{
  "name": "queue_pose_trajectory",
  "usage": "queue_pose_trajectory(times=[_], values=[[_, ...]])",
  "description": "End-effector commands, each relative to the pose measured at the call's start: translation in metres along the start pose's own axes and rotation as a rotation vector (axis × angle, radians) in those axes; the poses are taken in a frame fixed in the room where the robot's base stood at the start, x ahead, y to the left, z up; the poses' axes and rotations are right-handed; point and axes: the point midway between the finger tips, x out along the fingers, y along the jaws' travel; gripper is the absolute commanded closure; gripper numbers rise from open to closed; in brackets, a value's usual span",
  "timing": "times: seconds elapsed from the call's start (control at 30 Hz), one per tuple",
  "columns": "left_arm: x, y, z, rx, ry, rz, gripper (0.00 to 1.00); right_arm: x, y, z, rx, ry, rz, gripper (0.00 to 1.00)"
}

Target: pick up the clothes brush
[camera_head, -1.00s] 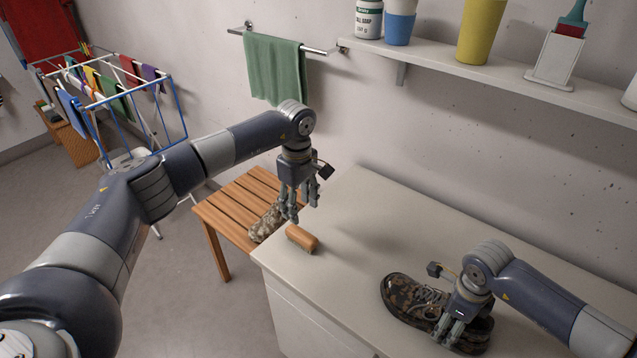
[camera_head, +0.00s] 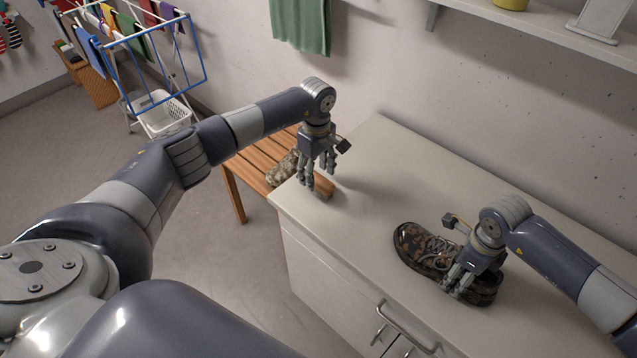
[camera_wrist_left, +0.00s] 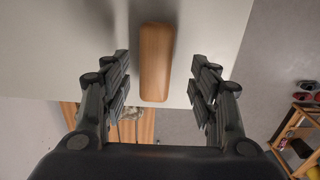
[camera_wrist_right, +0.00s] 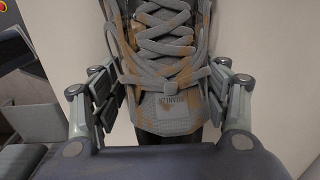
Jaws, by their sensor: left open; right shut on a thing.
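The clothes brush, a wooden block with rounded ends (camera_wrist_left: 155,62), lies on the countertop near its left end. In the head view the brush (camera_head: 325,189) is mostly hidden behind my left gripper (camera_head: 317,178). In the left wrist view my left gripper (camera_wrist_left: 162,78) is open, with a row of fingers on each side of the brush and gaps between. My right gripper (camera_head: 460,280) is shut on a camouflage shoe (camera_head: 421,246) on the counter. The shoe's laces and tongue (camera_wrist_right: 172,60) fill the right wrist view.
The pale countertop (camera_head: 380,170) is clear between brush and shoe. A slatted wooden bench (camera_head: 252,160) with another camouflage shoe (camera_head: 284,168) stands beyond the counter's left end. A drying rack (camera_head: 150,60) and white basket (camera_head: 165,115) stand farther back. A wall shelf (camera_head: 530,25) is above.

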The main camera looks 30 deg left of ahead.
Motion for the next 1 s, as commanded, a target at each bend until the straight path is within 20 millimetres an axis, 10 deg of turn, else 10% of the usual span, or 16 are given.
queue_pose_trajectory(times=[0.57,0.8,1.0], values=[[0.044,0.004,0.000,0.000,0.000,-0.002,0.45,0.005,0.005,-0.002,-0.002,0.008,0.012,0.67],[0.043,0.004,0.000,0.000,0.000,-0.002,0.94,0.005,0.005,-0.002,-0.002,0.007,0.012,0.67],[0.043,0.004,0.000,0.000,0.000,-0.002,0.94,0.005,0.005,-0.002,-0.002,0.007,0.012,0.67]])
